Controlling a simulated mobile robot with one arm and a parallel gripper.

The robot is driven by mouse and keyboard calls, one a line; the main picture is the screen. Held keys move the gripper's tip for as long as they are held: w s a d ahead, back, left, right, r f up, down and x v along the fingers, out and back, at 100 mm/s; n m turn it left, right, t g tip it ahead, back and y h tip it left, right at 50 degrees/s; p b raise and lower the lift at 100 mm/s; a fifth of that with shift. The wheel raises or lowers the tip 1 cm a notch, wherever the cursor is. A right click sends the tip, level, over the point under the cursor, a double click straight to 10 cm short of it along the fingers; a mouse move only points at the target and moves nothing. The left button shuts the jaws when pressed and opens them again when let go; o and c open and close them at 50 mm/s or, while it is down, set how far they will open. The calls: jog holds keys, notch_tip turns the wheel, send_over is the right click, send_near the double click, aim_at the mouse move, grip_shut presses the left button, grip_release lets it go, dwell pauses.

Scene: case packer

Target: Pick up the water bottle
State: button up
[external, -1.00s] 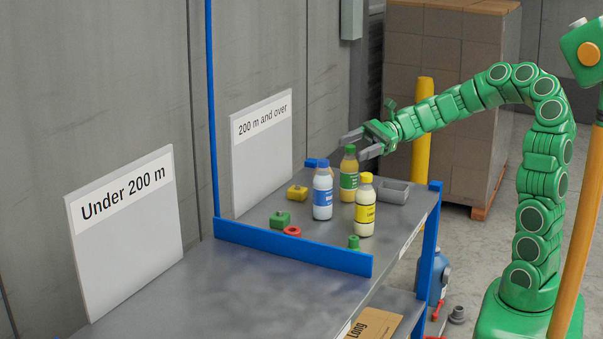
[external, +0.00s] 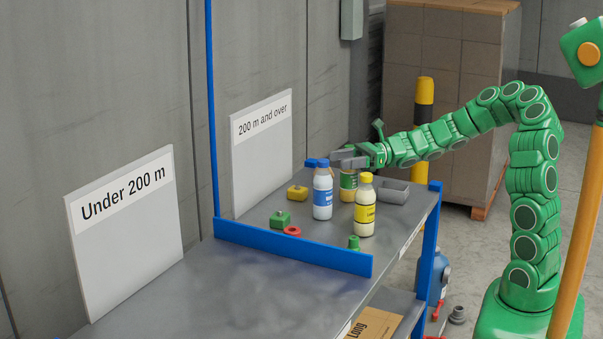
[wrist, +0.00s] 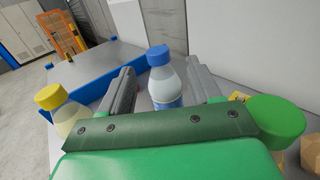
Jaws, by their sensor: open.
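The water bottle (external: 322,195), with a blue cap and blue label, stands upright on the grey shelf (external: 400,212). My gripper (external: 343,160) is just behind and to the right of it in the external view, low near cap height. In the wrist view the water bottle (wrist: 160,80) shows beyond and between my two spread fingers (wrist: 165,88). My gripper is open and holds nothing. The wrist housing hides the bottle's lower part in the wrist view. I cannot tell whether a finger touches it.
A yellow-capped bottle (external: 364,210) stands to the right. A grey tray (external: 396,193), small yellow (external: 297,193), green (external: 280,219) and red (external: 292,231) parts lie around. A blue rail (external: 290,247) crosses in front.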

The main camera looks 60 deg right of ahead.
aim_at(323, 160)
jog(key=shift+r+x, duration=0.1)
jog(key=shift+x, duration=1)
jog(key=shift+r+x, duration=0.15)
jog(key=shift+x, duration=2.05)
grip_shut()
